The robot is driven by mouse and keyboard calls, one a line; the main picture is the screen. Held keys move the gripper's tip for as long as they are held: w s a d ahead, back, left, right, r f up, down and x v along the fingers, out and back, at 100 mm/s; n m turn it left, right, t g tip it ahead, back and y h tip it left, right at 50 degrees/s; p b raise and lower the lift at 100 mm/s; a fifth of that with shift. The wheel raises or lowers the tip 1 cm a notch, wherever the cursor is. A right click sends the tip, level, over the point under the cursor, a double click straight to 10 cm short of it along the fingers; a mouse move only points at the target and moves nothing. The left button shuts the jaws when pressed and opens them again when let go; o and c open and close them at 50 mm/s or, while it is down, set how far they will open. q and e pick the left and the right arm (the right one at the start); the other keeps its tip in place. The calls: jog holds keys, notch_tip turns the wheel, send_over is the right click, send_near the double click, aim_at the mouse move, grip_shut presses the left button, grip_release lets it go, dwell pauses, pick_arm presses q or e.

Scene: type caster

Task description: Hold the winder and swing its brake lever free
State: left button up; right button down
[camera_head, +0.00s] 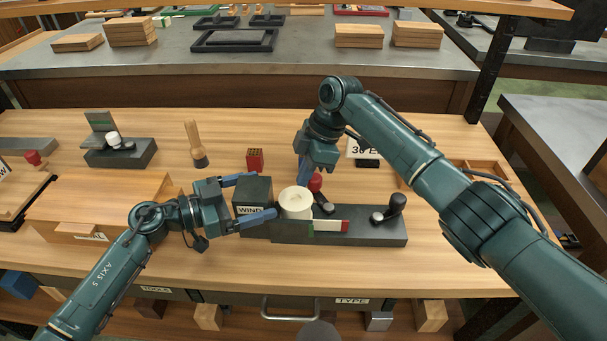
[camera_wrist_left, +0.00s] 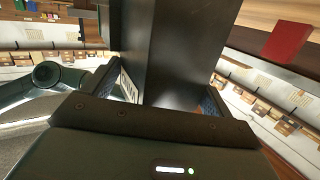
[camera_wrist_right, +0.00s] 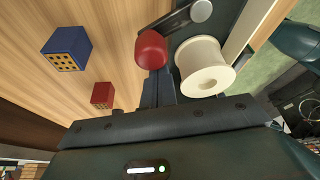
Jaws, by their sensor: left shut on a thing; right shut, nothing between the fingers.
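The winder has a long dark base (camera_head: 370,232), a dark block with a partly hidden "WIND" label (camera_head: 248,210) and a cream spool (camera_head: 296,204). My left gripper (camera_head: 252,200) is shut on the dark block, one finger on each side; the block fills the left wrist view (camera_wrist_left: 185,50). The lever's red knob (camera_head: 316,182) stands just behind the spool. My right gripper (camera_head: 303,178) is shut and empty, pointing down close beside the knob; contact is unclear.
A black-knobbed part (camera_head: 393,206) stands at the base's right end, and a green-white-red strip (camera_head: 330,226) along its front. A red block (camera_head: 255,159) and a wooden-handled tool (camera_head: 196,145) stand behind. A blue dotted block (camera_wrist_right: 67,48) shows in the right wrist view.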

jog(key=d+m, duration=0.1)
jog(key=w+m+t, duration=0.1)
jog(key=m, duration=0.1)
jog(key=shift+w+d+f, duration=0.1)
jog(key=shift+w+d, duration=0.05)
jog(key=shift+d, duration=0.2)
jog(key=d+m, duration=0.1)
jog(key=m, duration=0.1)
jog(key=d+m+t, duration=0.1)
jog(key=m, duration=0.1)
jog(key=shift+w, duration=0.4)
jog(key=d+m, duration=0.1)
jog(key=m, duration=0.1)
jog(key=d+m+t, duration=0.1)
jog(key=m, duration=0.1)
jog(key=shift+d+t+h, duration=0.3)
jog(key=shift+d+h, duration=0.05)
jog(key=shift+h, duration=0.05)
jog(key=shift+d+m, duration=0.3)
jog(key=shift+d, duration=0.2)
jog(key=shift+w+a, duration=1.25)
jog(key=shift+w, duration=0.1)
jog(key=shift+w+a+r, duration=0.15)
jog(key=shift+r, duration=0.2)
jog(key=v, duration=0.9)
jog(key=shift+s+r, duration=0.25)
jog(key=shift+s, duration=0.05)
